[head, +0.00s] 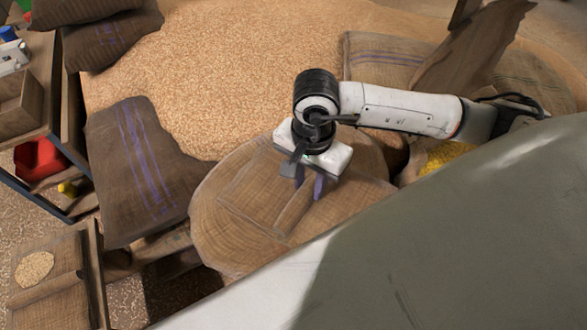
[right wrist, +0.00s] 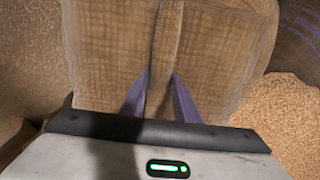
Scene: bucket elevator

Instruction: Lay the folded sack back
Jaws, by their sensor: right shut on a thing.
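The folded sack (head: 258,190) is a flat brown burlap piece with a raised ridge along it. It lies on a broad, rounded burlap top (head: 217,228) in the middle of the head view. My right gripper (head: 309,186) comes down over its right part, with purple fingers shut on the ridge. In the right wrist view the sack (right wrist: 110,60) fills the middle, and its ridge runs between the two fingers (right wrist: 160,92). The gripper body hides part of the sack. My left gripper is not in view.
A large heap of grain (head: 240,70) lies behind. A purple-striped sack (head: 140,170) is to the left, with another striped sack (head: 383,60) behind. A wooden tray (head: 95,285) with burlap and grain sits front left, below a shelf with a red scoop-like thing (head: 38,160).

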